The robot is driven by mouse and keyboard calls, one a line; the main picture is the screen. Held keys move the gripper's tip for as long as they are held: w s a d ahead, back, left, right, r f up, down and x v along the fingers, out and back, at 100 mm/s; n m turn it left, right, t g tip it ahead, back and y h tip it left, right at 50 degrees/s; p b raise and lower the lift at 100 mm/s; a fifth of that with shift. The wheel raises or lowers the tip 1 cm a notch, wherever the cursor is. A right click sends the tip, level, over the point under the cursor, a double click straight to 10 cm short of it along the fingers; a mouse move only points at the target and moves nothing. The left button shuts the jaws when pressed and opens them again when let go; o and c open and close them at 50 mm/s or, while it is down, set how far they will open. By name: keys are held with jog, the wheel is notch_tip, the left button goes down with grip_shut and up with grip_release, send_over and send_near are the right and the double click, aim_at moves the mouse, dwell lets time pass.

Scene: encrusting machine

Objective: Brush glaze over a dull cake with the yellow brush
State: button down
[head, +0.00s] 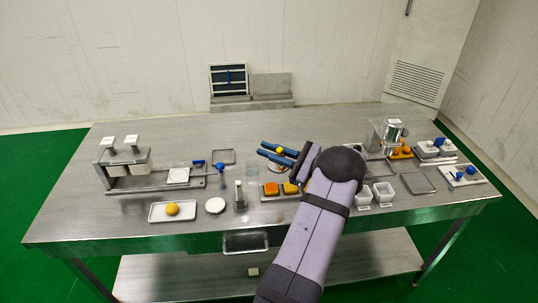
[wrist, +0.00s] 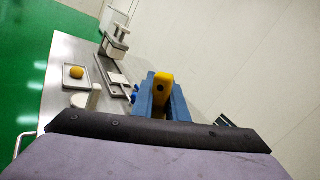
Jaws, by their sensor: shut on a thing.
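My gripper (head: 262,148) is held above the middle of the table with its blue fingers pointing left. It is shut on the yellow brush (wrist: 163,84), whose yellow end stands up between the fingers in the wrist view. A small yellow part of the brush (head: 280,150) also shows in the head view; its bristles are hidden. Which one is dull I cannot tell. A round orange piece (head: 172,208) lies on a white tray (head: 156,216) at front left.
A press-like machine (head: 122,162) stands at the left. A white disc (head: 215,205) and a metal upright (head: 240,194) stand near the front edge. Right of my arm are white cups (head: 384,190), a metal machine (head: 384,137) and an empty tray (head: 418,183).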

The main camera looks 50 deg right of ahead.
jog(key=shift+f+b, duration=2.5)
jog(key=shift+f, duration=1.35)
jog(key=shift+s+d+f, duration=0.25)
jog(key=shift+s+d, duration=0.25)
jog(key=shift+d, duration=0.05)
jog(key=shift+s+d+b, duration=0.95)
jog(key=shift+s+d, duration=0.65)
jog(key=shift+s, duration=0.05)
jog(key=shift+r+p, duration=0.1)
jog(key=shift+p, duration=0.2)
jog(key=shift+w+a+p, duration=1.25)
jog(key=shift+w+a, duration=0.75)
jog(key=shift+a, duration=0.05)
jog(key=shift+w+a, duration=0.1)
jog(key=shift+w, duration=0.15)
jog(key=shift+w+d+f, duration=0.25)
jog(key=shift+d+f, duration=0.05)
jog(key=shift+s+d+r+b, duration=0.15)
jog(key=shift+s+d+b, duration=0.25)
jog(key=shift+d+b, duration=0.25)
jog(key=shift+s+d+b, duration=1.15)
jog(key=shift+s+d, duration=0.45)
jog(key=shift+s, duration=0.05)
jog(key=shift+w+a+p, duration=1.15)
jog(key=shift+w+a, duration=1.05)
notch_tip(320, 180, up, 8)
jog(key=p, duration=0.4)
jog(key=shift+r, duration=0.2)
